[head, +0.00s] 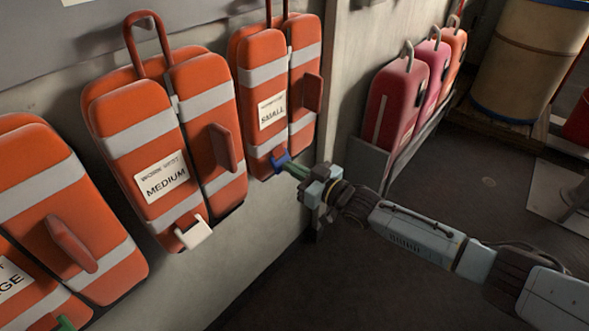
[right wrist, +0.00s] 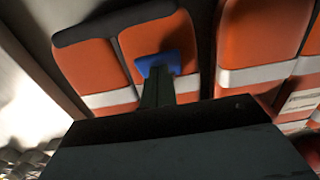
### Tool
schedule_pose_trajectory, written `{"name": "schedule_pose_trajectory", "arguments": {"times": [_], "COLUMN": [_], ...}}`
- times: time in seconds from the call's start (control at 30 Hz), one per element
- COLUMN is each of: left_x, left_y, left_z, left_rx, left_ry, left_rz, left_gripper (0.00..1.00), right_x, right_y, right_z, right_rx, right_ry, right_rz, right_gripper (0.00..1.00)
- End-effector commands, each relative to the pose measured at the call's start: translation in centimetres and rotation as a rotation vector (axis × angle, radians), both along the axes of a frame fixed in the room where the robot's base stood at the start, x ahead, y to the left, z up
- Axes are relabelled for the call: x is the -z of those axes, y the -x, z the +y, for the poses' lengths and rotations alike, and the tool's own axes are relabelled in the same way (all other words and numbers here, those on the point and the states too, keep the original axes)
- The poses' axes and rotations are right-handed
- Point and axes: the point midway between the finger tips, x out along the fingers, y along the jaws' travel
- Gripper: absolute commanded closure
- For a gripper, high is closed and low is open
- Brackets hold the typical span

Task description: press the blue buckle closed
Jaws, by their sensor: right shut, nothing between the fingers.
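The blue buckle (head: 281,160) is at the lower edge of the orange vest labelled SMALL (head: 262,82), which hangs on the wall. It also shows in the right wrist view (right wrist: 158,62), directly beyond my fingertips. My right gripper (head: 291,167) is shut with nothing between its fingers. Its tip is at the blue buckle and overlaps it in both views; I cannot tell for certain whether it touches. Part of the buckle is hidden behind the fingers, so I cannot tell whether it is closed. My left gripper is not in view.
The vest labelled MEDIUM (head: 157,150) with a white buckle (head: 194,233) hangs to the left. A larger vest (head: 50,210) with a green buckle (head: 66,323) is at the far left. A grey bin (head: 372,165) holds pink and orange vests at right. The floor between is clear.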

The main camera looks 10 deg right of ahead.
Motion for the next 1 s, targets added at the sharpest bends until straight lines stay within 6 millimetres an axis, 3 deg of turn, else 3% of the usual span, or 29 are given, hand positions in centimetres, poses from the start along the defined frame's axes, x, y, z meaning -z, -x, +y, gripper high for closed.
{"name": "schedule_pose_trajectory", "arguments": {"times": [1.0], "left_x": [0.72], "left_y": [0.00], "left_z": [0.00], "left_rx": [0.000], "left_ry": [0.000], "left_rz": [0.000], "left_gripper": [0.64], "right_x": [0.39], "right_y": [-0.58], "right_z": [0.46], "right_rx": [-0.001], "right_ry": [-0.001], "right_rz": [-0.001], "right_gripper": [1.00]}}
